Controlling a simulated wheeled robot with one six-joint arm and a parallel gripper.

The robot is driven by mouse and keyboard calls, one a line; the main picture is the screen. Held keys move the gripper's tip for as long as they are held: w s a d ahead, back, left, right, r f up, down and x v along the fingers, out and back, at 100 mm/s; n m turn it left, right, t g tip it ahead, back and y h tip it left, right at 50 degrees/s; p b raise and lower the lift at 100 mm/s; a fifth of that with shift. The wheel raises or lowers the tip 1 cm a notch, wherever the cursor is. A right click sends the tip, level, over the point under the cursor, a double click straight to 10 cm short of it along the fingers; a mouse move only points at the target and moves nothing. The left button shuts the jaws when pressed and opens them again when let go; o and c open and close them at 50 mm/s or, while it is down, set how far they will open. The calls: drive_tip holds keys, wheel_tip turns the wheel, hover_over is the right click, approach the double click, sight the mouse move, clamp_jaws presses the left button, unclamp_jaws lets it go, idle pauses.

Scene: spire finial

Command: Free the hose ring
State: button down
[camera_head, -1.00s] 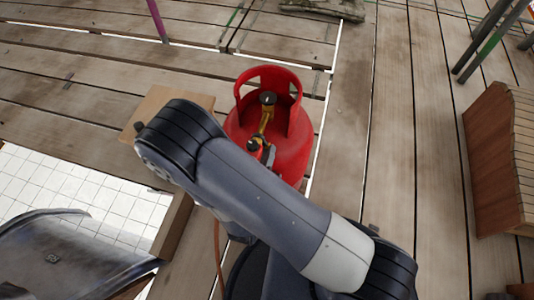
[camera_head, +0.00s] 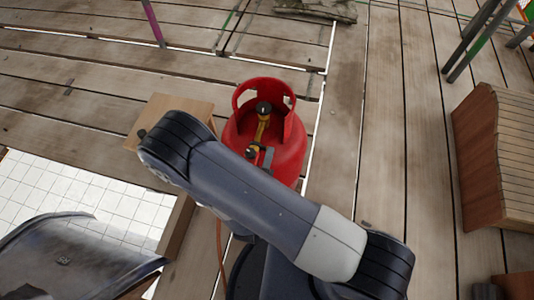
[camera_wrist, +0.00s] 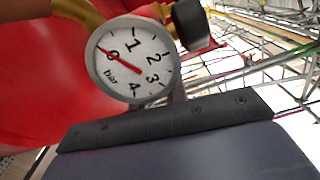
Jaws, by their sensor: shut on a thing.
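A red gas cylinder (camera_head: 284,157) with an open collar stands upright on the planks. A brass fitting (camera_head: 262,127) with a black knob is on its top; the fitting also shows in the wrist view (camera_wrist: 80,10). In the wrist view a round white pressure gauge (camera_wrist: 134,59) marked in bar is close; its red needle lies across the 0. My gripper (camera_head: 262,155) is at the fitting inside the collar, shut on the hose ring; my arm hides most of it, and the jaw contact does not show. An orange hose (camera_head: 220,255) runs down beside my arm.
White tiling (camera_head: 80,195) and a dark curved sheet (camera_head: 70,255) are at lower left. A slatted wooden unit (camera_head: 500,150) stands at right. Planks between it and the cylinder are clear.

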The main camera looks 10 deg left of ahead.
drive_tip(key=r+n+p, duration=0.1)
drive_tip(key=n+p, duration=0.1)
drive_tip(key=n, duration=0.1)
drive_tip(key=shift+r+n, duration=0.3)
drive_tip(key=shift+r, duration=0.1)
drive_tip(key=shift+a+r+n+p, duration=0.15)
drive_tip(key=shift+r+n+p, duration=0.1)
drive_tip(key=shift+n+p, duration=0.5)
drive_tip(key=shift+a+r+n+p, duration=0.15)
drive_tip(key=shift+n+p, duration=0.25)
drive_tip(key=shift+n, duration=0.55)
drive_tip(key=shift+r, duration=0.1)
drive_tip(key=c, duration=1.4)
unclamp_jaws()
